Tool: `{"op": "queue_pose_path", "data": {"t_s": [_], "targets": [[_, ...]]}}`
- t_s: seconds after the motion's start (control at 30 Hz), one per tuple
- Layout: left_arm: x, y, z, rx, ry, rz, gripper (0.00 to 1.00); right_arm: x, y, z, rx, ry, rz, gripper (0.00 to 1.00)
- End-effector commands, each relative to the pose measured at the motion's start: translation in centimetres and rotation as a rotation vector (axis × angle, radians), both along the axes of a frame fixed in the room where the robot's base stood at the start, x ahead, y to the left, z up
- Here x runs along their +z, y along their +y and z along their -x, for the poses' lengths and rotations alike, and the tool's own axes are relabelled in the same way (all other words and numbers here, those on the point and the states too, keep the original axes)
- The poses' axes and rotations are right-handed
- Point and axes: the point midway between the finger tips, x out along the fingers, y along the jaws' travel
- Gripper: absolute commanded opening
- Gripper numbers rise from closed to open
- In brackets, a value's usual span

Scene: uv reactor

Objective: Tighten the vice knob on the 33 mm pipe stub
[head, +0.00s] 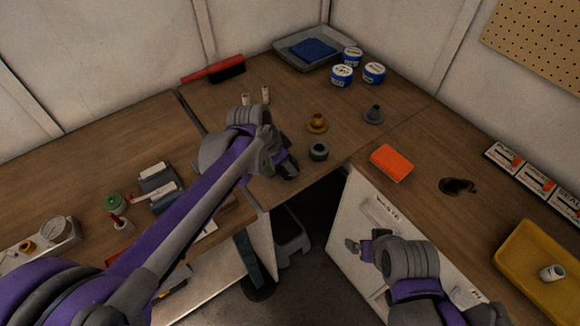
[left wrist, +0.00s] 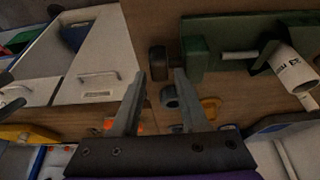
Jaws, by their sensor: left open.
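The green vice (left wrist: 197,48) shows in the left wrist view with a white pipe stub (left wrist: 296,66), printed with partly readable "33" lettering, on its right. A dark round knob (left wrist: 158,60) stands at the vice's left side. My left gripper (left wrist: 161,76) is open; its fingertips lie on either side of the knob in the picture, and I cannot tell if they touch it. In the head view my left gripper (head: 287,168) is over the corner of the bench, and its arm hides most of the vice. My right gripper (head: 358,246) is low near the drawers; its jaws are unclear.
A dark grey ring fitting (head: 318,152) and a brass fitting (head: 317,123) stand just right of my left gripper. An orange block (head: 391,162), blue-and-white tins (head: 342,75) and a yellow tray (head: 541,270) lie further right. Bench edges and a floor gap are below.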

Motion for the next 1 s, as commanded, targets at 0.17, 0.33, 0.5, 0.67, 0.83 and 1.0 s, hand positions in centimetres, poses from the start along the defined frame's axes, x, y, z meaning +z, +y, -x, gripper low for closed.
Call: {"op": "queue_pose_path", "data": {"t_s": [0.17,0.33,0.5,0.67,0.83,1.0], "targets": [[-2.0,-0.7,-0.5,0.000,0.001,0.001,0.44,-0.2,0.0,0.1,0.000,0.001,0.000,0.94],[-2.5,-0.8,-0.6,0.001,0.000,0.000,0.44,-0.2,0.0,0.1,0.000,0.001,0.000,0.94],[-2.5,-0.8,-0.6,0.001,0.000,0.000,0.44,-0.2,0.0,0.1,0.000,0.001,0.000,0.94],[-2.5,-0.8,-0.6,0.001,0.000,0.000,0.22,-0.2,0.0,0.1,0.000,0.001,0.000,0.94],[-2.5,-0.8,-0.6,0.001,0.000,0.000,0.00,-0.2,0.0,0.1,0.000,0.001,0.000,0.94],[-2.4,-0.9,-0.6,0.000,0.005,-0.006,0.00,-0.2,0.0,0.1,0.000,0.001,0.000,0.94]]}}
